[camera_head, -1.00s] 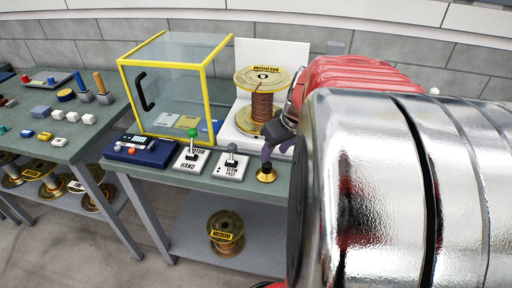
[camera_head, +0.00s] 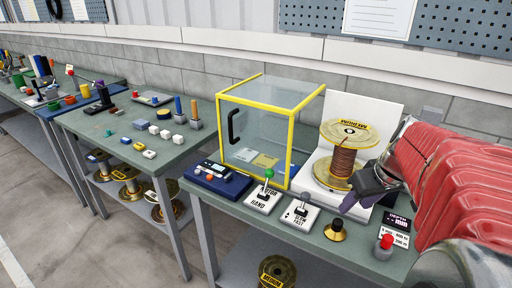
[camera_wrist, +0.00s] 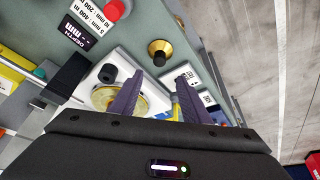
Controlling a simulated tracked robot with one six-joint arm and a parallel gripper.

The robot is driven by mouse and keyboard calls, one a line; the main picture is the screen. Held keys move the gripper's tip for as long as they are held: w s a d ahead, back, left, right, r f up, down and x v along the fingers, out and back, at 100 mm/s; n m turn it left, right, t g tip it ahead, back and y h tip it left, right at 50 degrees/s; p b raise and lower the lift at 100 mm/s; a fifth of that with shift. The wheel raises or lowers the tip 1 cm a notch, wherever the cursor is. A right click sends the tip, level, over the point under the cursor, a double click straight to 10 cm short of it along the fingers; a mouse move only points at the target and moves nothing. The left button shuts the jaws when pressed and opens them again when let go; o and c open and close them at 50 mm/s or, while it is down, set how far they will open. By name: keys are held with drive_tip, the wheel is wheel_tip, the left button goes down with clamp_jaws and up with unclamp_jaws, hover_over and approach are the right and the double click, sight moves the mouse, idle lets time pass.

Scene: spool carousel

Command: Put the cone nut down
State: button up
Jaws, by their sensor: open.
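The cone nut (camera_head: 335,230), a brass cone with a black top, stands on the green bench top in front of the spool stand. It also shows in the wrist view (camera_wrist: 160,51), beyond and apart from the fingertips. My gripper (camera_head: 356,202) has purple fingers and hangs above and slightly right of the nut in the head view. In the wrist view its two fingers (camera_wrist: 163,88) are spread with nothing held between them. The gold spool (camera_head: 344,158) with copper wire stands upright on the white stand (camera_head: 390,118).
A red button (camera_head: 384,247) and a depth label (camera_head: 397,223) lie right of the nut. Two lever panels (camera_head: 300,218) and a blue control box (camera_head: 216,182) are to its left. A yellow-framed clear guard (camera_head: 262,125) stands behind them. Another bench (camera_head: 130,150) is further left.

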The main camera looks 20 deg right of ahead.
drive_tip(key=s+a, duration=0.2)
drive_tip(key=a, duration=1.1)
drive_tip(key=s+a+n+t, duration=0.1)
drive_tip(key=s+a, duration=0.2)
drive_tip(key=a, duration=1)
drive_tip(key=shift+a+r+y, duration=0.15)
drive_tip(key=shift+a+y, duration=0.15)
drive_tip(key=shift+a, duration=0.05)
